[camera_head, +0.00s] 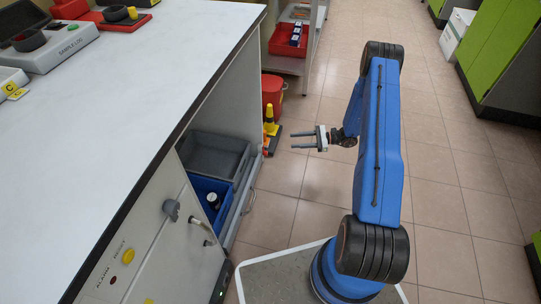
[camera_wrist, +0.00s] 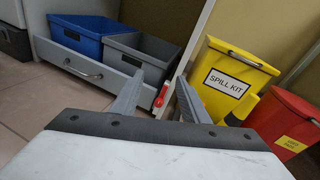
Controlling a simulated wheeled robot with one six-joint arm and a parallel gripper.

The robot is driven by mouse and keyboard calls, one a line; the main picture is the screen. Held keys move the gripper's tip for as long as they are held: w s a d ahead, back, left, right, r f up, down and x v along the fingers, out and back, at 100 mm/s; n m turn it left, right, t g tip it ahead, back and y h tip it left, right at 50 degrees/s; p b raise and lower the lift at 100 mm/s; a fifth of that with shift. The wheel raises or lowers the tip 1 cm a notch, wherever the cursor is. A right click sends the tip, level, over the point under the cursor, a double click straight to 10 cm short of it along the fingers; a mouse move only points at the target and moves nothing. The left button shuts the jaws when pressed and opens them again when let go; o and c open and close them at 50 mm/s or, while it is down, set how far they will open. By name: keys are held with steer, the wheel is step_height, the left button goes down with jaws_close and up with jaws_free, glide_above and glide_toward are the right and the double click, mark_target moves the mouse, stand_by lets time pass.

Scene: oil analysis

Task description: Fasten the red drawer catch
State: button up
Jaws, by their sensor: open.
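The red catch (camera_wrist: 160,96) is a small lever at the right end of the drawer front, beside the cabinet post; it stands nearly upright, leaning a little right. The drawer (camera_wrist: 100,72) has a grey front with a metal handle and holds a blue bin and a grey bin. My gripper (camera_wrist: 160,77) is open and empty, and in the wrist view the catch appears between its fingers, with a gap ahead. In the head view my gripper (camera_head: 296,140) hangs over the floor to the right of the drawer (camera_head: 240,198). I cannot tell whether the catch is engaged.
A yellow spill kit bin (camera_wrist: 232,80) and a red bin (camera_wrist: 284,122) stand right of the drawer. The white bench top (camera_head: 110,100) overhangs the cabinet. A shelf unit (camera_head: 291,62) stands behind. The tiled floor (camera_head: 440,190) is clear on the right.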

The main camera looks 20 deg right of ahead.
step_height(320, 180, down, 15)
steer(key=s+d+m+t, duration=0.2)
steer(key=d+m+t, duration=0.1)
steer(key=m+t, duration=0.2)
steer(key=f+x, duration=0.1)
steer(key=x, duration=1.6)
steer(key=shift+a+h, duration=0.15)
steer(key=shift+h, duration=0.15)
steer(key=shift+w+f, duration=0.15)
steer(key=shift+c, duration=0.6)
jaws_close()
